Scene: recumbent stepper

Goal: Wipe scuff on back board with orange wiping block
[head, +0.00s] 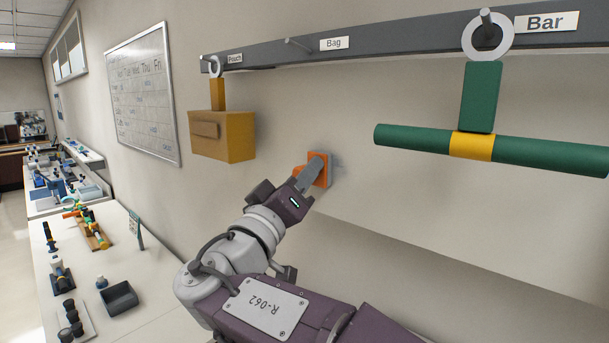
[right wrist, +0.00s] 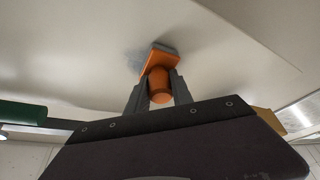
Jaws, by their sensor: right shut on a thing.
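My right gripper (head: 314,167) is shut on the orange wiping block (head: 322,172). In the right wrist view the gripper (right wrist: 160,88) has its two grey fingers on either side of the block's round orange handle (right wrist: 160,83). The block's flat orange plate and grey pad (right wrist: 163,48) face the pale back board (head: 400,215) and appear to touch it. A faint grey scuff (head: 338,166) shows on the board just right of the block. It also shows beside the pad in the right wrist view (right wrist: 136,58). The part behind the block is hidden. My left gripper is not in view.
A dark rail (head: 385,38) with labelled pegs runs above. A yellow pouch (head: 225,135) hangs left of my gripper, and a green bar (head: 545,153) hangs to the right. A counter (head: 130,275) with several items stands at left. The board below the bar is clear.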

